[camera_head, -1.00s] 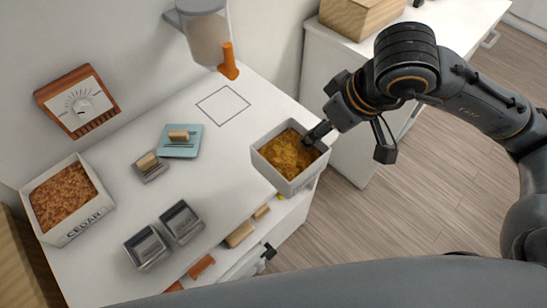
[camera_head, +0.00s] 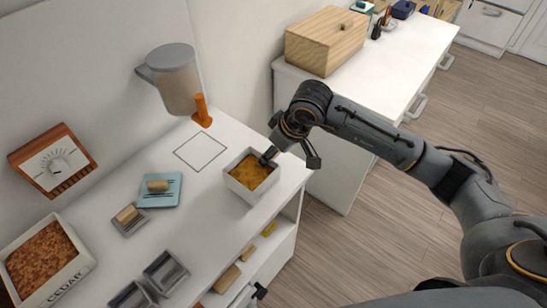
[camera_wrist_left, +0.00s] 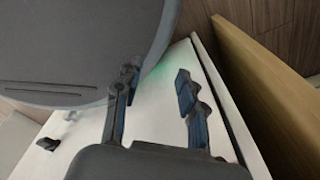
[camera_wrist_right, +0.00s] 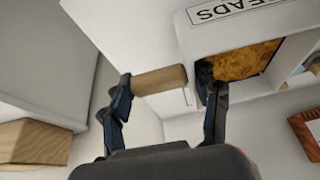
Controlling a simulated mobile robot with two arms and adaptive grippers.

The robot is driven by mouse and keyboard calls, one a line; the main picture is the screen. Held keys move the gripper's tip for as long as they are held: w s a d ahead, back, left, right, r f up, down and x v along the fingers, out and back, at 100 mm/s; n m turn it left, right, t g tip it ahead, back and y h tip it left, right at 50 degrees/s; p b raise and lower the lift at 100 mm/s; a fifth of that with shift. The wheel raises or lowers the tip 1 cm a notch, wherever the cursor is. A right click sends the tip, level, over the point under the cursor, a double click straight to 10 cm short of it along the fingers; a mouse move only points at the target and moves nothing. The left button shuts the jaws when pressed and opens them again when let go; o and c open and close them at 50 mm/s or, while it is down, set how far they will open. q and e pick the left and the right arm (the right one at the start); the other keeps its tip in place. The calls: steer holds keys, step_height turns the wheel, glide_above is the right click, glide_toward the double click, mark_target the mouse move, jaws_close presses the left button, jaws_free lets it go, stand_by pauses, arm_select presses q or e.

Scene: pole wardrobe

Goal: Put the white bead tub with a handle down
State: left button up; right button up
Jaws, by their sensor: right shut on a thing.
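The white bead tub (camera_head: 243,190), filled with amber beads, is over the right end of the white counter in the head view. I cannot tell whether its base touches the counter. In the right wrist view its label ends in "EADS" on the wall (camera_wrist_right: 250,30), and a wooden handle (camera_wrist_right: 160,80) sticks out from it. My right gripper (camera_wrist_right: 165,92) is shut on the tub at its handle side, one finger at each end of the handle. My left gripper (camera_wrist_left: 157,102) is open and empty in the left wrist view; the head view does not clearly show it.
A thin square outline (camera_head: 200,152) on the counter is empty, left of the tub. A teal scale (camera_head: 160,190), metal trays (camera_head: 165,271) and a CEDAR tub (camera_head: 62,278) stand left. A wooden box (camera_head: 325,40) sits on the far cabinet.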

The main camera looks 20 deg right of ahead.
steer(key=shift+w+f, duration=0.25)
steer(key=shift+f, duration=0.1)
steer(key=shift+f+p, duration=0.55)
steer(key=shift+f, duration=0.9)
steer(key=shift+f, duration=0.1)
steer(key=o, duration=1.5)
steer(key=shift+d+r, duration=0.1)
steer(key=shift+r, duration=0.25)
steer(key=b+v, duration=0.1)
steer(key=v, duration=1)
steer(key=shift+s+d+r, duration=0.1)
steer(key=shift+s+r, duration=0.1)
steer(key=shift+s, duration=0.05)
